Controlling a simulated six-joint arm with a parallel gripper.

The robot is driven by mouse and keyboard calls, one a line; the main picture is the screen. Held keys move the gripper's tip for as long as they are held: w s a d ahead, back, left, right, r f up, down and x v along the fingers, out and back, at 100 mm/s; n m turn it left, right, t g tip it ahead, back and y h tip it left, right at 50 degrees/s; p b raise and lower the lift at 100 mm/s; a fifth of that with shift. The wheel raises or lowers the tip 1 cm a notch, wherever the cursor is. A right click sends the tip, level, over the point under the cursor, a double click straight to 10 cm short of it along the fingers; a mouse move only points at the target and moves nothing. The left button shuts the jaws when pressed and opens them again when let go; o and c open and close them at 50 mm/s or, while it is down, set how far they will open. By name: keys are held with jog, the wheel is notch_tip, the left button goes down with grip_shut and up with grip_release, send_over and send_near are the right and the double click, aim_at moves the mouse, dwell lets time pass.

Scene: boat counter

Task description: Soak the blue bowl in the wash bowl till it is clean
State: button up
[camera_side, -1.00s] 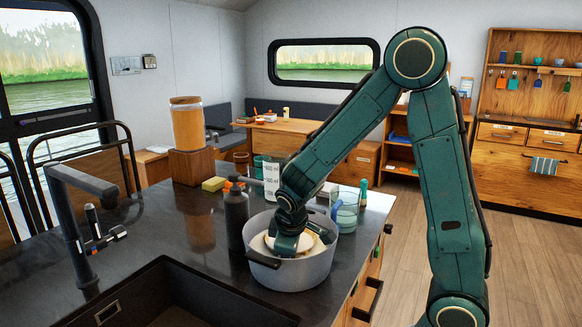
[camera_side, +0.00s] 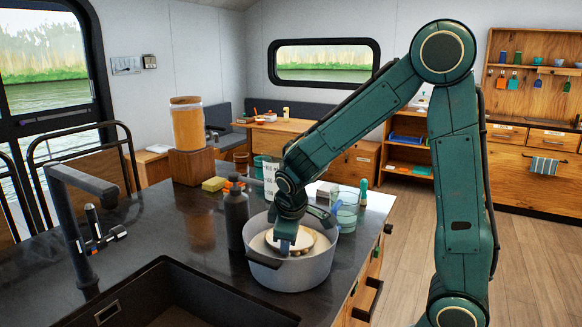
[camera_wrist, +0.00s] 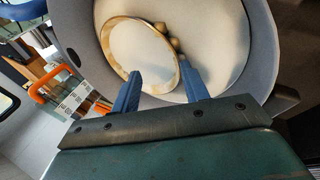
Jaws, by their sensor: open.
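The grey wash bowl (camera_side: 291,273) stands on the dark counter near its right edge. Inside it lies a round cream dish with a tan rim (camera_wrist: 146,50), seen tilted in the wrist view, with small brown lumps against its edge. No blue surface shows on this dish, so I cannot tell whether it is the blue bowl. My gripper (camera_wrist: 160,88) is open, its two blue fingers at the near rim of the wash bowl and close to the dish. In the side view my gripper (camera_side: 287,246) points down into the wash bowl and partly hides the dish.
A dark bottle (camera_side: 237,219) stands just left of the wash bowl. A yellow sponge (camera_side: 214,184) lies further back. The sink (camera_side: 170,300) opens at the front, with a black tap (camera_side: 72,225).

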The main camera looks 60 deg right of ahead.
notch_tip(320, 180, up, 8)
jog(key=shift+r, duration=0.2)
dwell(1.1)
jog(key=s+a+r+m+t+y, duration=0.1)
jog(key=s+a, duration=0.3)
jog(key=s, duration=0.5)
jog(key=s+a+r+m+t+y, duration=0.1)
jog(key=s+a+r+m+y, duration=0.1)
jog(key=s+a, duration=0.3)
jog(key=shift+s+a+r+m+y, duration=0.15)
jog(key=shift+s+r+m+y, duration=0.35)
jog(key=shift+s, duration=1.4)
jog(key=shift+f, duration=0.1)
dwell(0.8)
